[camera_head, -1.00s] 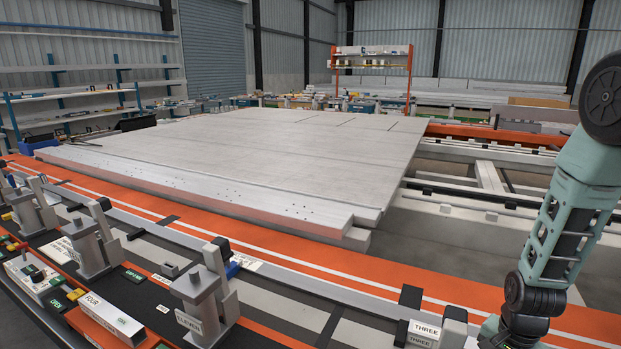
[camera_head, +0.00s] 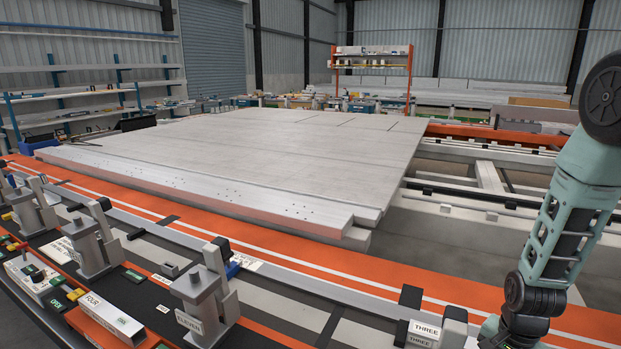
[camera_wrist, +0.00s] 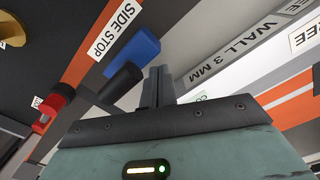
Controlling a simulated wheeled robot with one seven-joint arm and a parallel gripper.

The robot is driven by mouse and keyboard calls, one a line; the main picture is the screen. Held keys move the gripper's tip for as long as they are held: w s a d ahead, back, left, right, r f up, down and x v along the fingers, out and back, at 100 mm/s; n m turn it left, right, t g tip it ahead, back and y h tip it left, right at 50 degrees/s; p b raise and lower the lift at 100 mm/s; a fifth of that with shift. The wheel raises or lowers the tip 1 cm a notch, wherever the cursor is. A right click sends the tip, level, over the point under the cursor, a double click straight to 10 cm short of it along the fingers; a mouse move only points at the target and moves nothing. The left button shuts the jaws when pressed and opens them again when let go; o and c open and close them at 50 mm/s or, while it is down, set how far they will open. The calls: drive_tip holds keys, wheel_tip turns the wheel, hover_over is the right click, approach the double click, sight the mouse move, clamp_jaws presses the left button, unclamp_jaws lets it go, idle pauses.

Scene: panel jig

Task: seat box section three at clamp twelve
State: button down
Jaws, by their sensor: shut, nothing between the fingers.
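A pale box section labelled THREE (camera_head: 424,331) shows at the lower right of the head view, cut off by the bottom edge. In the wrist view a grey bar marked WALL 3 MM (camera_wrist: 228,57), with a partly cut label ending in REE, runs up to the right beyond my fingers. My gripper (camera_wrist: 158,72) is shut and empty, its fingertips beside a black cylinder and the bar; I cannot tell whether they touch. In the head view my gripper is out of frame. No clamp twelve label is readable, so I cannot tell how the section sits there.
Clamp eleven (camera_head: 205,305) stands left of the section on the orange-edged jig. A box section labelled FOUR (camera_head: 103,318) lies at the lower left. In the wrist view a blue block (camera_wrist: 132,48) and a red knob (camera_wrist: 58,98) are close by. A large panel (camera_head: 260,150) lies behind.

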drive_tip(key=shift+w+d, duration=0.45)
drive_tip(key=shift+w, duration=0.4)
drive_tip(key=shift+w+d, duration=0.4)
drive_tip(key=shift+w, duration=0.45)
idle(0.6)
drive_tip(key=shift+s+a, duration=0.25)
drive_tip(key=shift+s, duration=0.25)
drive_tip(key=shift+s+a, duration=0.25)
drive_tip(key=shift+s, duration=0.2)
wheel_tip(320, 180, up, 8)
drive_tip(key=p, duration=0.7)
